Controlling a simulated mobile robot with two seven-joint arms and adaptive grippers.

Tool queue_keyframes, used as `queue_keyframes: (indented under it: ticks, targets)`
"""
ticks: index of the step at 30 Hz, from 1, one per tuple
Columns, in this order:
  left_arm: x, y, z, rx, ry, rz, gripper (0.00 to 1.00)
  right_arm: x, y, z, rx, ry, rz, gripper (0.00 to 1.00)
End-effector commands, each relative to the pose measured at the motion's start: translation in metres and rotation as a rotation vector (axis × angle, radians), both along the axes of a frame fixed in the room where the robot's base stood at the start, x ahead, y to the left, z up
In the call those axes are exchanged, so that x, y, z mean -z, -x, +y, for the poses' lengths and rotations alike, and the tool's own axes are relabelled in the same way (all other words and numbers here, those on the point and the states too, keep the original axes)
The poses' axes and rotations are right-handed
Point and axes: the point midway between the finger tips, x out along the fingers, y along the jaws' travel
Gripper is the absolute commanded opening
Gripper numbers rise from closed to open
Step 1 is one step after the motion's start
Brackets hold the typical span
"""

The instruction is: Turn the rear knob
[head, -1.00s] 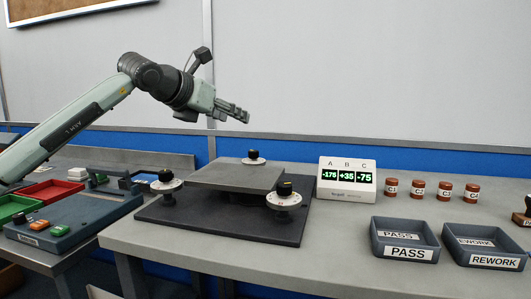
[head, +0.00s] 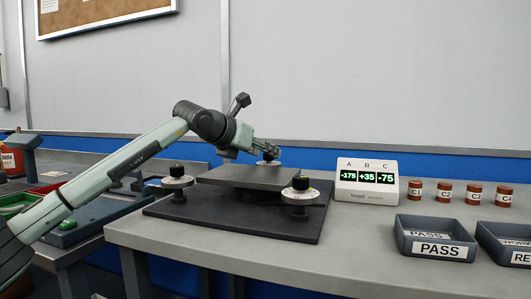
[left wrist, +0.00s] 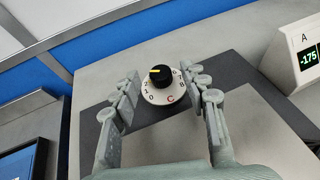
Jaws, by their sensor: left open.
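The rear knob (left wrist: 159,77) is black with a yellow pointer line and sits on a pale dial marked C in the left wrist view. In the head view the rear knob's dial (head: 267,163) shows at the back edge of the raised grey plate (head: 255,178). My left gripper (head: 268,148) is open just above and in front of it. In the left wrist view the open fingers (left wrist: 167,85) stand on either side of the knob, apart from it. My right gripper is in neither view.
Two more knobs stand at the plate's left (head: 177,172) and front right (head: 300,185). A display (head: 367,182) reads -175, +35 and -75. Several brown jars (head: 445,193), a PASS tray (head: 434,238) and a REWORK tray (head: 507,245) are to the right.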

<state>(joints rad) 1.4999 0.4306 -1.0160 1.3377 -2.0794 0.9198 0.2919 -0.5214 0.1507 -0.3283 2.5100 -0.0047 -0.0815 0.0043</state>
Motion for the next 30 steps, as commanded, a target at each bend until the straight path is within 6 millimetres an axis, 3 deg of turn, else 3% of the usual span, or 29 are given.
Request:
queue_keyframes:
  ticks: [4,13,24,30]
  targets:
    - [0.0047,-0.0096,-0.0063,0.000,-0.001,-0.001,0.44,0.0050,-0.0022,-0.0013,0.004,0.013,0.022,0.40]
    - [0.0058,-0.0114,-0.0078,0.001,-0.001,-0.002,0.44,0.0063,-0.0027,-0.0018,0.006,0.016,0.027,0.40]
    - [0.0056,-0.0113,-0.0075,0.000,0.000,-0.001,0.00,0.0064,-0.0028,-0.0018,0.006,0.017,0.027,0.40]
    - [0.0053,-0.0113,-0.0074,0.003,-0.001,-0.001,0.00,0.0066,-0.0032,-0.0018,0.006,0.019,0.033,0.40]
